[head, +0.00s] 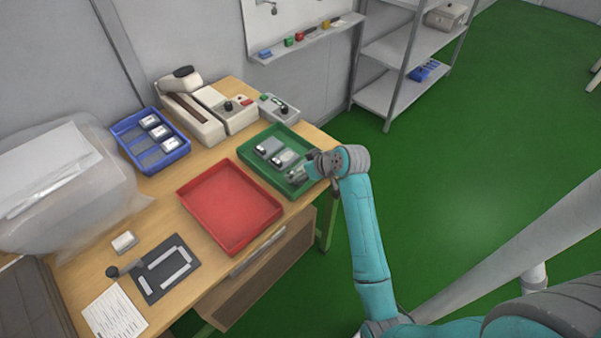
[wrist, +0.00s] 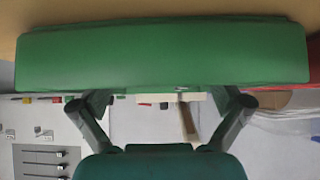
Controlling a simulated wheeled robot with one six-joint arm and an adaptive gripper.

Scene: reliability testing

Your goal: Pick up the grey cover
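The green tray (head: 250,175) stands at the far right end of the wooden table. In it lie grey covers, one at the left (head: 268,147) and one in the middle (head: 285,160). A third grey piece (head: 297,175) shows at the tray's right end, partly hidden by my gripper (head: 308,175). My gripper is low at that end. In the wrist view, the tray's green wall (wrist: 160,60) fills the upper part. My gripper's finger links (wrist: 165,105) are spread wide there. The fingertips are hidden behind the green wall, so contact with the piece cannot be seen.
An empty red tray (head: 230,205) is left of the green tray. A blue tray (head: 150,140) with white pieces stands farther left. Beige devices (head: 228,110) stand behind. A dark fixture (head: 165,268) and a paper sheet (head: 114,315) lie at the near end.

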